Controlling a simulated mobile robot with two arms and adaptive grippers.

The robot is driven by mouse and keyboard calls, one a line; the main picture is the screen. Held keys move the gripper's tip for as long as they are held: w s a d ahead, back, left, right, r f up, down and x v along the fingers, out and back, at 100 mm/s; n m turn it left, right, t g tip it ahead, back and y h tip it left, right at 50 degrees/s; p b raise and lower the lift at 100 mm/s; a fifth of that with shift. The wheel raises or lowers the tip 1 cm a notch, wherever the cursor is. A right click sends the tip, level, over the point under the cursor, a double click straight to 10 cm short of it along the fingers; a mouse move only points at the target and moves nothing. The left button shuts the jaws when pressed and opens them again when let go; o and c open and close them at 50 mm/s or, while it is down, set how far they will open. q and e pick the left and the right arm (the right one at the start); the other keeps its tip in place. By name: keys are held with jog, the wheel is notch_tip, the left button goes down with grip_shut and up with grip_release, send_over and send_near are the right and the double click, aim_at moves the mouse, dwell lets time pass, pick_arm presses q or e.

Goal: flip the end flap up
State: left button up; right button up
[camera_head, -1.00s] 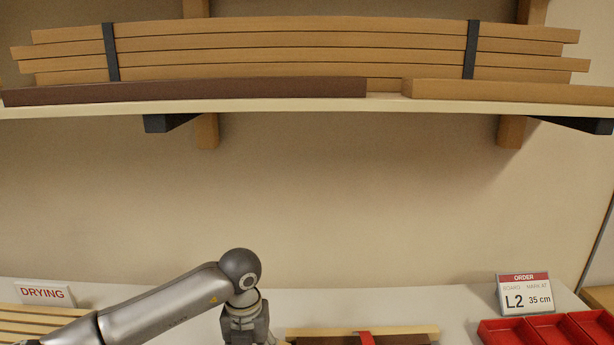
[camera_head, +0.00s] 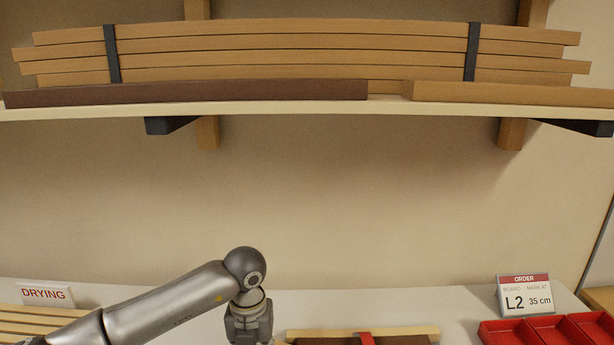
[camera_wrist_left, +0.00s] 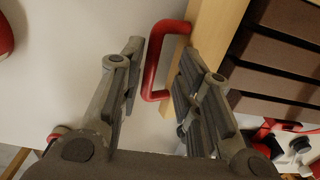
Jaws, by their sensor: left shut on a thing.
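In the left wrist view, a red U-shaped handle (camera_wrist_left: 153,70) stands out from a pale wooden panel (camera_wrist_left: 219,28), which may be the end flap. My left gripper (camera_wrist_left: 160,75) is shut on the red handle, one finger on each side of it. The exact contact is partly hidden by the fingers. In the head view, my left wrist shows at the bottom edge, and the gripper's fingers are below the picture. Beside it lies a wood-edged dark piece (camera_head: 400,340) with a red part (camera_head: 366,339), cut off by the bottom edge. My right gripper is not in view.
A shelf (camera_head: 300,110) with strapped boards (camera_head: 290,45) spans the wall above. A DRYING sign (camera_head: 44,294) and slats (camera_head: 35,318) are at left. An order card (camera_head: 525,295) reading L2, 35 cm and red trays (camera_head: 545,330) are at right. Bare bench top lies between.

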pick_arm(q)
jog(key=o, duration=0.3)
jog(key=shift+a, duration=0.1)
jog(key=shift+r+p, duration=2.25)
jog(key=shift+r, duration=2.3)
